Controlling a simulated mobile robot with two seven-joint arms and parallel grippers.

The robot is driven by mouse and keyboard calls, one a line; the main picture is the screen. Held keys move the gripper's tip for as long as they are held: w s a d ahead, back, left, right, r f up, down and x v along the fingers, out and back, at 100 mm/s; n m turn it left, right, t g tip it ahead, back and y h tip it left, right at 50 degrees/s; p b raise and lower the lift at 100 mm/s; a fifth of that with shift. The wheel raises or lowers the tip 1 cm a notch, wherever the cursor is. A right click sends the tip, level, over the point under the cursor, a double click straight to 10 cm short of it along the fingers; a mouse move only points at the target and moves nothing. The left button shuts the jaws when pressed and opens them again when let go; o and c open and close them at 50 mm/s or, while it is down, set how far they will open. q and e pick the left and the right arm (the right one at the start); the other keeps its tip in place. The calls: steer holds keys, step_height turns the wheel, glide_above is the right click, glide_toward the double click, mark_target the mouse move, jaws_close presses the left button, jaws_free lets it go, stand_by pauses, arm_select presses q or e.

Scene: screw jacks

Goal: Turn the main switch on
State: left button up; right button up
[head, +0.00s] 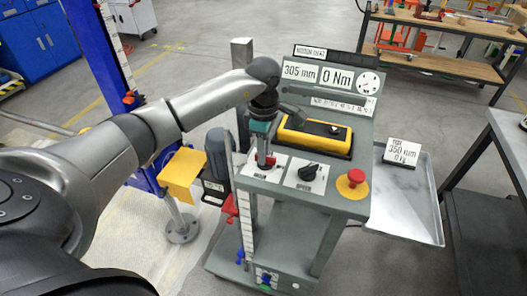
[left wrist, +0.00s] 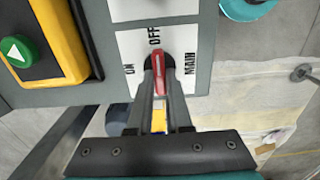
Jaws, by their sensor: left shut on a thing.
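The main switch is a red knob (left wrist: 160,76) on a white plate marked ON, OFF and MAIN. In the left wrist view a pale line on the knob runs roughly toward the OFF mark. In the head view the knob (head: 267,161) sits at the left of the console's sloped control panel. My left gripper (left wrist: 159,80) is shut on the knob, with one finger on each side. In the head view it (head: 263,157) reaches down to the switch from above. My right gripper is in neither view.
A black speed dial (head: 308,172) and a red emergency stop (head: 355,177) lie right of the switch. A yellow pendant (head: 315,136) rests behind them. A display (head: 325,76) stands at the back. A metal tray (head: 420,205) is at right.

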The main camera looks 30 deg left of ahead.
arm_select(q)
jaws_close()
steer(key=shift+n, duration=0.3)
steer(key=n, duration=0.3)
steer(key=shift+n, duration=0.3)
steer(key=n+p, duration=0.1)
steer(key=n, duration=0.3)
steer(key=shift+s+n, duration=0.15)
steer(key=shift+n, duration=0.15)
steer(key=n+p, duration=0.1)
steer(key=n, duration=0.3)
steer(key=shift+d+n, duration=0.15)
steer(key=shift+n, duration=0.15)
steer(key=n+p, duration=0.1)
steer(key=n, duration=0.3)
steer(key=shift+d+n, duration=0.1)
steer(key=shift+n, duration=0.2)
